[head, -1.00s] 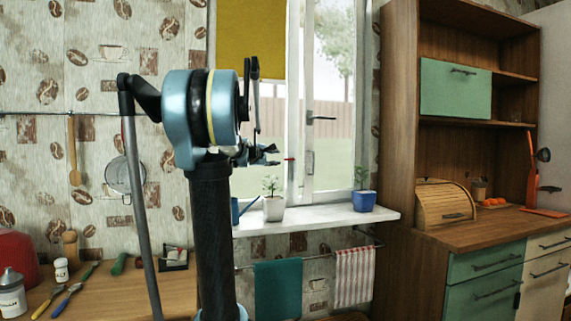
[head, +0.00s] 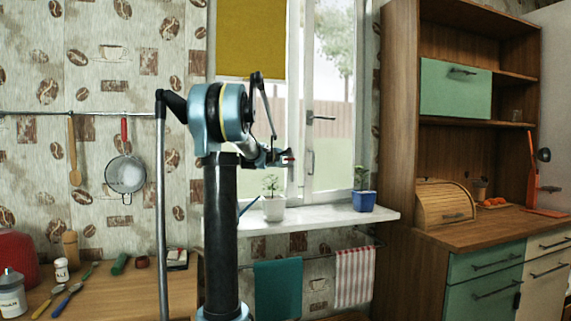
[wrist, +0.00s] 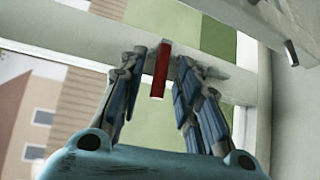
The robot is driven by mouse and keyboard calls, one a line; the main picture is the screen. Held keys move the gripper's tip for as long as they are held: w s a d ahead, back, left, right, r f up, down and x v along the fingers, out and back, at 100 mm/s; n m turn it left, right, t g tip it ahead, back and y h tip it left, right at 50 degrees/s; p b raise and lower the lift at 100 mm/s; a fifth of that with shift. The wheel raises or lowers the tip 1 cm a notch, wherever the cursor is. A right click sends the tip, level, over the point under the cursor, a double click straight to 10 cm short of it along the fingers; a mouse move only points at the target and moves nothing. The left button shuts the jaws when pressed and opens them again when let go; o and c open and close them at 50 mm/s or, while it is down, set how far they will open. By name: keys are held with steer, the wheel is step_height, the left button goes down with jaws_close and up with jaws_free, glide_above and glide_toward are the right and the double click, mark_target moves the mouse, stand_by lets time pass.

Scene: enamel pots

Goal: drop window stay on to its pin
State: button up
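A red bar with a pale lower end, which looks like the grip of the window stay (wrist: 159,72), shows between my fingers in the wrist view. It is a small red spot at the window in the head view (head: 290,159). My gripper (wrist: 162,75) is open, with a blue-padded finger on each side of the red bar. Narrow gaps show beside the bar, so I see no clear grip. In the head view my gripper (head: 284,159) is at the window, above the sill. The rest of the stay and its pin cannot be made out.
Below my gripper, the white sill (head: 310,222) holds a white plant pot (head: 273,208) and a blue plant pot (head: 364,201). A dark window handle (head: 320,118) is above right. A yellow blind (head: 250,40) hangs above. A wooden cabinet (head: 398,150) stands right.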

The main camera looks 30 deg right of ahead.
steer(key=shift+w+d, duration=0.1)
steer(key=shift+d, duration=0.1)
steer(key=shift+c, duration=0.5)
jaws_close()
steer(key=s+a+f, duration=0.1)
steer(key=s+f, duration=0.6)
steer(key=shift+s+a, duration=0.4)
stand_by(0.6)
